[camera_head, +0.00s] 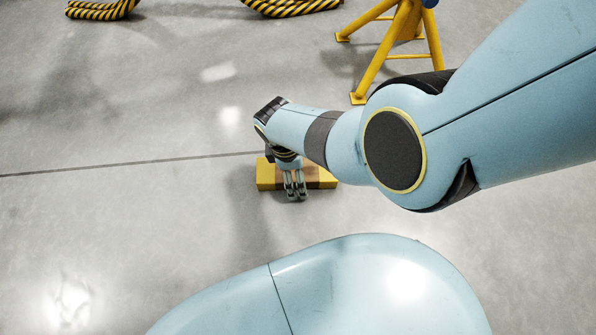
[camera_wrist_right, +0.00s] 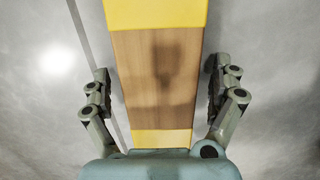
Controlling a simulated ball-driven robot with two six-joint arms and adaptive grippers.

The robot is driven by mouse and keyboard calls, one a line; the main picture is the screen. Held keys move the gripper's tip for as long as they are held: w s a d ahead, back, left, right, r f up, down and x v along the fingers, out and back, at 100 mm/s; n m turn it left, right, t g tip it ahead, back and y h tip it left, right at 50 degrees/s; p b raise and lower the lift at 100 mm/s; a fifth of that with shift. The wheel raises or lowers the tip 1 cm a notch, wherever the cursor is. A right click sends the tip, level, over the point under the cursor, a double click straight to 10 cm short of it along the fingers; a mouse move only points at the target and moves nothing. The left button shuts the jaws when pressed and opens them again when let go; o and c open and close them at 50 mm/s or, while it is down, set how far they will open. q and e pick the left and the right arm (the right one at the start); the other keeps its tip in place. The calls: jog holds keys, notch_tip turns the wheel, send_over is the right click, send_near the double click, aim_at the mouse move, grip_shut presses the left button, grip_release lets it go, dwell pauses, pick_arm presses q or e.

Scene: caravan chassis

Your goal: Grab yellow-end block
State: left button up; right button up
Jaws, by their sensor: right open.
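The yellow-end block (camera_head: 267,176) lies on the floor near the middle of the head view, with yellow ends and a brown wooden middle. My right gripper (camera_head: 297,195) is over its middle and hides part of it. In the right wrist view the block's wooden middle (camera_wrist_right: 158,80) runs between the two fingers of my right gripper (camera_wrist_right: 160,90). The fingers are open, one on each side, with a gap to the block on both sides. My left gripper is not in view.
A yellow stand (camera_head: 385,60) stands on the floor at the upper right. Black-and-yellow striped objects (camera_head: 103,9) lie at the top edge. The grey concrete floor (camera_head: 130,220) around the block is clear, with a dark seam line across it.

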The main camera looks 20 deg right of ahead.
jog(key=c, duration=1.5)
